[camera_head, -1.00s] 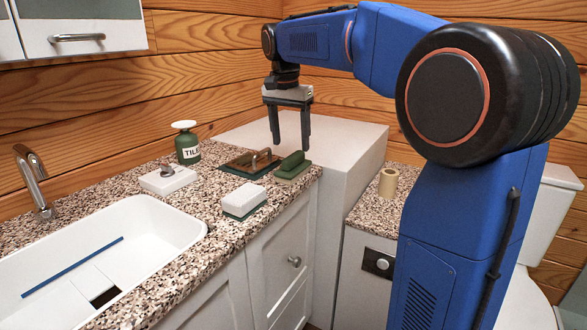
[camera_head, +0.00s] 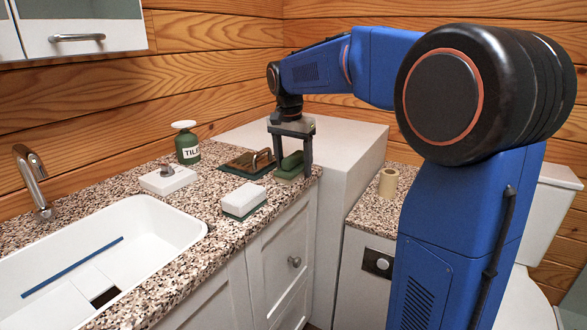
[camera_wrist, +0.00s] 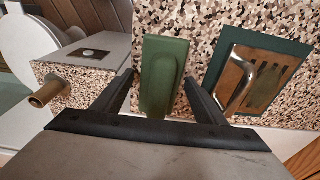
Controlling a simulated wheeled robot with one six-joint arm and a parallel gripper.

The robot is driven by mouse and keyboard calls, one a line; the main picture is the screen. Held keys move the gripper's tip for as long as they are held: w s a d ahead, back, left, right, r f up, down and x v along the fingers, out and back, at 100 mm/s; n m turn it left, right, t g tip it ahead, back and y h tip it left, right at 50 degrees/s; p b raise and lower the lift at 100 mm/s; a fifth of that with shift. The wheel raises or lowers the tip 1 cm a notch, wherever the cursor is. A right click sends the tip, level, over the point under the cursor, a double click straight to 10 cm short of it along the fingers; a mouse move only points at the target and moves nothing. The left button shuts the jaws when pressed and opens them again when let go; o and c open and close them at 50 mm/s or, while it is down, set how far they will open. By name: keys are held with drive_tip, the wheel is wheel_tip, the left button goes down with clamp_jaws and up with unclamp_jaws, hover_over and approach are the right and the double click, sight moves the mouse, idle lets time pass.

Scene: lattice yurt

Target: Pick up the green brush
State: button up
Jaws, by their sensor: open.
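The green brush (camera_head: 291,162) lies on the speckled counter near its right front corner, its green handle on top of a paler base. My gripper (camera_head: 293,163) is open and lowered over it, with one finger on each side. In the wrist view the green brush (camera_wrist: 162,75) shows between the two dark fingers of my gripper (camera_wrist: 157,92), with a gap on each side. Part of the brush is hidden behind a finger in the head view.
A wooden float with a metal handle (camera_head: 246,163) lies close to the brush's left. A white and green sponge block (camera_head: 244,201), a white block (camera_head: 168,179), a green bottle (camera_head: 187,148) and the sink (camera_head: 150,215) are farther left. A cardboard roll (camera_head: 388,182) stands on the lower right ledge.

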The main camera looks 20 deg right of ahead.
drive_tip(key=shift+c, duration=0.3)
drive_tip(key=c, duration=1.1)
drive_tip(key=shift+c, duration=0.2)
drive_tip(key=shift+r, duration=0.1)
wheel_tip(320, 180, up, 28)
